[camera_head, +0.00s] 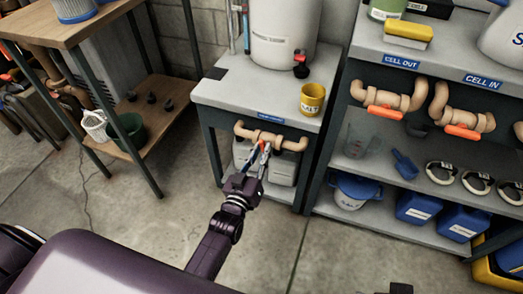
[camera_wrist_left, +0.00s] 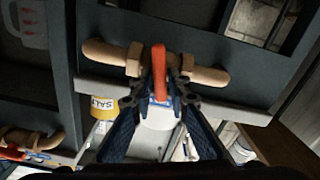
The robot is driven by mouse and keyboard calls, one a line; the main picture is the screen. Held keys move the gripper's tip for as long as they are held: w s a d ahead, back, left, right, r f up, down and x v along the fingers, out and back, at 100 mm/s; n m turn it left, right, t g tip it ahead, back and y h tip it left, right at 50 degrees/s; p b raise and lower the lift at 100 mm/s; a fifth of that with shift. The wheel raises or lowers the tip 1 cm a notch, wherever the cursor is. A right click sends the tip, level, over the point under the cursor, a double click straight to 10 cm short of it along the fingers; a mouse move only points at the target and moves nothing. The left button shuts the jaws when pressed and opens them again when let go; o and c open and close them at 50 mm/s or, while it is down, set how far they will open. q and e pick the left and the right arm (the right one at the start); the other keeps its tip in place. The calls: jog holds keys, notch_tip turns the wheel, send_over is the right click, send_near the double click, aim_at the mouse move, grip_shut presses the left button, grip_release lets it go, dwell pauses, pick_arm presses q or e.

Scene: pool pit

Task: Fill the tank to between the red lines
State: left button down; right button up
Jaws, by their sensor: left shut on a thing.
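The white tank (camera_head: 285,32) stands on a grey bench, its top cut off by the frame. Slim upright tubes (camera_head: 246,28) stand at its left, with a small red mark near the top; I cannot make out the red lines or a water level. Below the bench top, a beige pipe (camera_head: 289,143) carries a valve with an orange handle (camera_wrist_left: 159,70). My left gripper (camera_head: 262,151) is at this valve, its fingers shut on the handle; it also shows in the left wrist view (camera_wrist_left: 164,84).
A yellow salt cup (camera_head: 312,99) stands on the bench beside a black-handled tap (camera_head: 301,66). White jugs (camera_head: 283,168) sit under the pipe. The right shelf unit (camera_head: 365,47) has more orange-handled valves. A wooden table (camera_head: 70,27) stands left. Floor between is clear.

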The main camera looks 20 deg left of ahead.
pick_arm(q)
jog(key=c, duration=2)
grip_release()
jog(key=shift+o, duration=0.2)
jog(key=s, duration=1.2)
jog(key=shift+a, duration=0.2)
